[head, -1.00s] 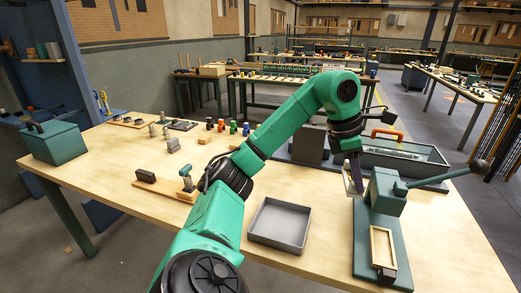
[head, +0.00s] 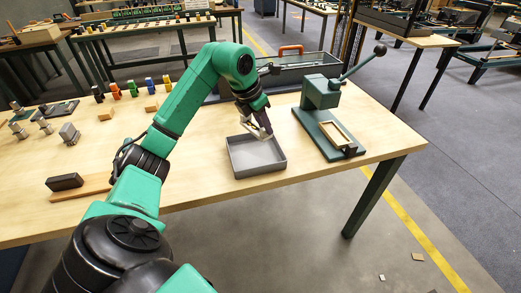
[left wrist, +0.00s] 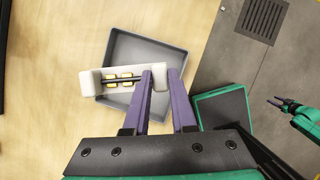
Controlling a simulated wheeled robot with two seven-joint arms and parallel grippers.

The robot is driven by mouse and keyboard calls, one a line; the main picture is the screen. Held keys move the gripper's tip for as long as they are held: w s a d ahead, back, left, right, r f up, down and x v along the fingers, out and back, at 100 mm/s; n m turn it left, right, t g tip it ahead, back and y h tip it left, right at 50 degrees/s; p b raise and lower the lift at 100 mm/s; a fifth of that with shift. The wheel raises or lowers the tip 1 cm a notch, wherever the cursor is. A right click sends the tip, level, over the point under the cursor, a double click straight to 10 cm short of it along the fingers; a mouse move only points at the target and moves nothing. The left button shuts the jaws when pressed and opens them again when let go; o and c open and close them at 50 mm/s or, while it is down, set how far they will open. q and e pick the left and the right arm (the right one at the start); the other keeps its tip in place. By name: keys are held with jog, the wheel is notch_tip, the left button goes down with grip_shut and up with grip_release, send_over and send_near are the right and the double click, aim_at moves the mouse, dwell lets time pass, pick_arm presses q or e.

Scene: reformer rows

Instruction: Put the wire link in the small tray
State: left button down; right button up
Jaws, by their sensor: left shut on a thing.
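The wire link (left wrist: 122,77) is a pale bar with white end blocks and dark and yellow parts between them. My left gripper (left wrist: 160,74) is shut on its right end block in the left wrist view. In the head view my left gripper (head: 259,132) is over the back part of the small grey tray (head: 258,172), and the link is small and partly hidden there. In the left wrist view the link lies across the tray (left wrist: 178,62), its left end over the tray's left rim. My right gripper (left wrist: 275,103) shows small at the right, apart from these things.
A green lever press (head: 322,95) stands right of the tray. A grey toolbox with an orange handle (head: 291,48) is behind. A dark block on a wooden base (head: 66,182) lies at the left. Bare tabletop surrounds the tray's front.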

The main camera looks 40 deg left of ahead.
pick_arm(q)
jog(key=f, duration=0.5)
jog(key=f+p, duration=0.1)
jog(key=f, duration=0.4)
jog(key=shift+s+a+f, duration=0.1)
jog(key=shift+s+f, duration=0.05)
jog(key=shift+s, duration=0.05)
jog(key=shift+f, duration=0.1)
pick_arm(e)
jog(key=shift+s+a+r, duration=0.3)
jog(key=shift+s+a, duration=0.2)
jog(key=shift+s, duration=0.1)
pick_arm(q)
jog(key=c, duration=1.2)
grip_release()
jog(key=shift+f, duration=0.1)
jog(key=o, duration=0.5)
jog(key=shift+c, duration=0.2)
pick_arm(e)
jog(key=shift+d, duration=0.1)
